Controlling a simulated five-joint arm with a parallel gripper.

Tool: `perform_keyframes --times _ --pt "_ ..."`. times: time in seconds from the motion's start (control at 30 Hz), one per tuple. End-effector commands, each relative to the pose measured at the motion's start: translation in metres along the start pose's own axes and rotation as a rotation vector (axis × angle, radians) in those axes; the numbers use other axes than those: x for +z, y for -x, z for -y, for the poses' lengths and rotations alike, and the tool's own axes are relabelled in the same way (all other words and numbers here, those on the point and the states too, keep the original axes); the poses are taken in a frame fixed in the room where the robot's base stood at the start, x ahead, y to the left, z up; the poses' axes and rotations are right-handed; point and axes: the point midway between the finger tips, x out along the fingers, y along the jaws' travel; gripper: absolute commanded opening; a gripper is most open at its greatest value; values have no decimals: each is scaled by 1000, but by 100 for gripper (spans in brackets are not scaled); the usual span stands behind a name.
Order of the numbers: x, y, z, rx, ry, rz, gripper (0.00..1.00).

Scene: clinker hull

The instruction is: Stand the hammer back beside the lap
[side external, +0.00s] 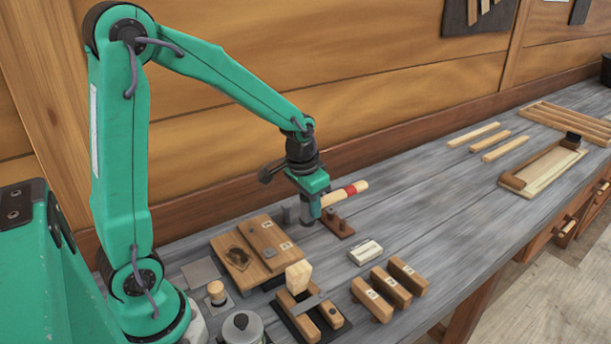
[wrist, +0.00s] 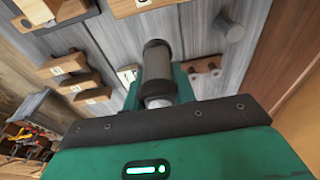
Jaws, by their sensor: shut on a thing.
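In the side view, my gripper (side external: 313,207) is shut on the hammer (side external: 347,193). The hammer's pale handle, with a red band, sticks out to the right of the jaws, roughly level and above the bench. Its other end is largely hidden by the jaws. In the wrist view, a dark cylinder (wrist: 157,62) with a pale lower end sits at the green jaws; I cannot tell which part of the hammer it is. The lap (side external: 268,243), overlapping wooden boards with a small label, lies on the bench left of and nearer than my gripper.
A brown block with two pegs (side external: 338,226) stands just right of my gripper. A lidded metal pot (side external: 242,328) is front left.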

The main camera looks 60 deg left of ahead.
Motion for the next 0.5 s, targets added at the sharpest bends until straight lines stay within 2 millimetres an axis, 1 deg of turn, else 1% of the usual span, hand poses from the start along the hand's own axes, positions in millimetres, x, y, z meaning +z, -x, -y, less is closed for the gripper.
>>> perform_keyframes --times 0.03,0.2,0.33,0.5 --pt "-2 -5 9 -4 5 0 0" --pt "-6 -21 31 -13 3 2 0" --pt "-9 -29 42 -18 1 3 0" --pt "-10 -32 48 -20 0 3 0"
